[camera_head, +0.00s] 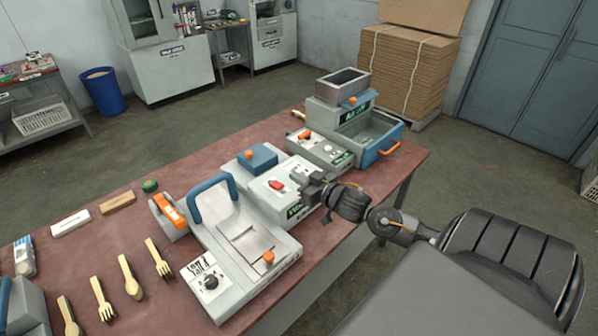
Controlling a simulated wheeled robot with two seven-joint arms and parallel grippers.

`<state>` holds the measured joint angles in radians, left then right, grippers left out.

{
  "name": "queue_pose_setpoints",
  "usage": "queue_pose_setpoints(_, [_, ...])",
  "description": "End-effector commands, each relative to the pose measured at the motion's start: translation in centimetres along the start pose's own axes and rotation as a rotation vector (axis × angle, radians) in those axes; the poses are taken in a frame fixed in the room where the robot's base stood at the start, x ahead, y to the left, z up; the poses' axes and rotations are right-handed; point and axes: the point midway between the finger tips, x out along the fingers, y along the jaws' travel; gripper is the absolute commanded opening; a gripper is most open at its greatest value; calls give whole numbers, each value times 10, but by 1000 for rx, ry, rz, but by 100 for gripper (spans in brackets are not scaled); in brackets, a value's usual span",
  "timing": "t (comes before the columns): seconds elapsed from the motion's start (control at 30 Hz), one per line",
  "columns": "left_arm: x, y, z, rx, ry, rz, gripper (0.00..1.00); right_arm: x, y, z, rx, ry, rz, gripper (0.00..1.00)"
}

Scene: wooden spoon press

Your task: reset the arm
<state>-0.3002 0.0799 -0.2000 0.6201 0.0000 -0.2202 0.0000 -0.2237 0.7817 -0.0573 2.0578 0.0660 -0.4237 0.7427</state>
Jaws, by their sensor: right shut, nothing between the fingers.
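My right arm comes in from the lower right. My right gripper (309,179) is over the front edge of the middle grey machine (278,184), beside its red switch (276,184). The gripper is shut and holds nothing. I cannot tell whether it touches the machine. My left gripper is not in view. The press (238,241) with a blue handle (213,198) stands left of the gripper on the red table (125,220). Wooden forks and spoons (131,278) lie in a row on the table at the left.
A grey machine with a blue drawer (378,133) and orange handle stands at the table's right end. A tape dispenser (168,214), a brown block (118,202) and a white block (70,224) lie at the left. Stacked cardboard (407,70) stands behind on the floor.

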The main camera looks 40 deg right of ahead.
Motion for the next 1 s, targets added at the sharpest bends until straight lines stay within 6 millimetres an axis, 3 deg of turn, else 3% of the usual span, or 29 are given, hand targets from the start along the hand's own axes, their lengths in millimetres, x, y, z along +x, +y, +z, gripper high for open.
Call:
queue_pose_setpoints(0.67, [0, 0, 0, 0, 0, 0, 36, -3, -1, 2, 1, -6, 2, 0])
queue_pose_setpoints(0.77, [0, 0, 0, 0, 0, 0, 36, -10, -11, 20, 3, -57, 21, 0])
queue_pose_setpoints(0.83, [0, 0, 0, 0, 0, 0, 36, -22, -25, 45, 2, -136, 47, 0])
queue_pose_setpoints(1.0, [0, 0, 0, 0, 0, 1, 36, -80, -79, 122, -29, -446, 93, 0])
